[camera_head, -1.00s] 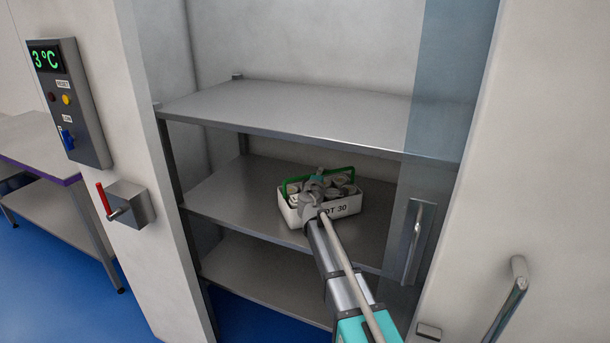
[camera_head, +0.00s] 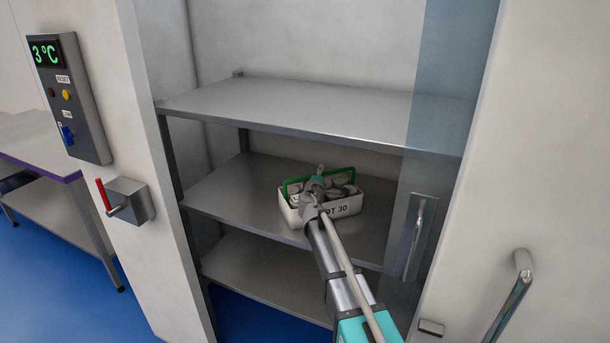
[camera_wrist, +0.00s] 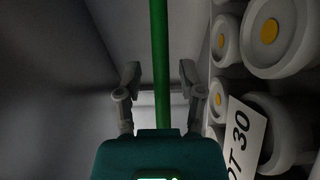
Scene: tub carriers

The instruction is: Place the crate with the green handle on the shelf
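The white crate (camera_head: 291,215) with the green handle (camera_head: 345,172) and a label ending in "OT 30" sits on the middle shelf (camera_head: 228,198), and appears to rest on it. It holds several grey lidded tubs. My gripper (camera_head: 316,183) is at the handle, above the crate. In the wrist view, the green handle (camera_wrist: 160,55) runs between the two fingers of my gripper (camera_wrist: 160,78). The fingers stand apart, with a gap on each side of the handle. Tubs with yellow-centred lids (camera_wrist: 269,31) show to the right.
The upper shelf (camera_head: 310,110) is empty and lies above the crate. The lower shelf (camera_head: 260,280) is bare where visible. A glass door panel with a handle (camera_head: 415,240) covers the right side. The middle shelf is free left of the crate.

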